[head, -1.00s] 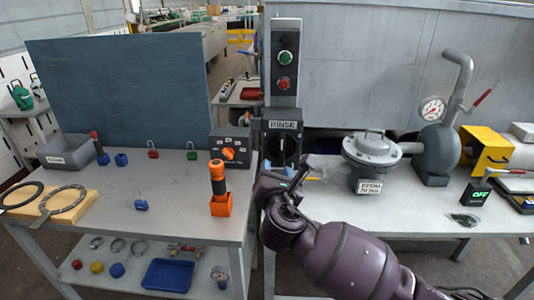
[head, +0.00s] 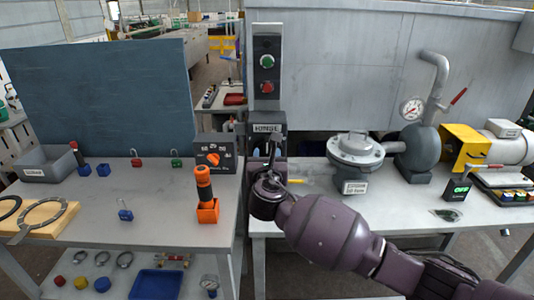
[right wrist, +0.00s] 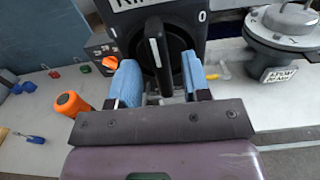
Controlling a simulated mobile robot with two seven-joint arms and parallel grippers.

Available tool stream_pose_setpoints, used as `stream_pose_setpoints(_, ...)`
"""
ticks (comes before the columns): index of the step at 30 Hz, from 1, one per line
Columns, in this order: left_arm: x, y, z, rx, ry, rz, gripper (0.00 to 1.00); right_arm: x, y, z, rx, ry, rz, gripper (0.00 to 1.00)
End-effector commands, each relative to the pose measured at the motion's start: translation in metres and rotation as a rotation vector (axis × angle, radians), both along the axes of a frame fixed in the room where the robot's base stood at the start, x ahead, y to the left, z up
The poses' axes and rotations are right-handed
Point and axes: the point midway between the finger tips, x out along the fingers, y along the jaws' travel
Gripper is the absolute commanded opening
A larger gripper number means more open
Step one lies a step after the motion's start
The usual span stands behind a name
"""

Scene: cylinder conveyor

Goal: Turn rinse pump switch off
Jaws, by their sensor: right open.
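The rinse pump switch is a black box (head: 267,128) labelled RINSE on the post between the two tables. In the head view my right arm hides most of its knob. In the right wrist view its black knob (right wrist: 159,58) has a white line, stands nearly upright and leans slightly left. A white "0" is printed to the knob's upper right. My right gripper (right wrist: 155,82) is open, with one blue fingertip on each side of the knob. I cannot tell whether either fingertip touches it. In the head view the right gripper (head: 270,165) is right at the switch. My left gripper is not in view.
A green and a red button (head: 266,87) sit on the panel above. An orange dial box (head: 214,155) and an orange-handled tool (head: 204,192) stand left. A grey flanged vessel (head: 355,150) and a pump with gauge (head: 418,150) stand on the right table.

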Motion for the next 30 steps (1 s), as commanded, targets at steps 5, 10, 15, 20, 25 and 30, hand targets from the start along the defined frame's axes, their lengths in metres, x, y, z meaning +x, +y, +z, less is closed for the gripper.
stream_pose_setpoints(5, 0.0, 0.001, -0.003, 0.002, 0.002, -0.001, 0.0, 0.018, 0.0, 0.0, -0.001, 0.0, 0.0, 0.44)
stream_pose_setpoints(10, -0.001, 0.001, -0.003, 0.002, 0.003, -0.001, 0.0, 0.024, 0.0, 0.0, 0.0, 0.0, 0.0, 0.44)
stream_pose_setpoints(15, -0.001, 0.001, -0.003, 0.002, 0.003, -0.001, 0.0, 0.025, 0.0, 0.0, 0.001, 0.0, 0.0, 0.44)
stream_pose_setpoints(20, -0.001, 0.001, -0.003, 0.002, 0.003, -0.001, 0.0, 0.024, 0.0, 0.0, 0.0, 0.0, 0.0, 0.33)
stream_pose_setpoints(25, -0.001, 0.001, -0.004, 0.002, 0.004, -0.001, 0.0, 0.024, 0.0, 0.0, 0.0, 0.0, 0.0, 0.07)
stream_pose_setpoints(30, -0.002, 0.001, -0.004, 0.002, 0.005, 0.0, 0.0, 0.024, 0.0, 0.0, 0.001, 0.0, 0.0, 0.0)
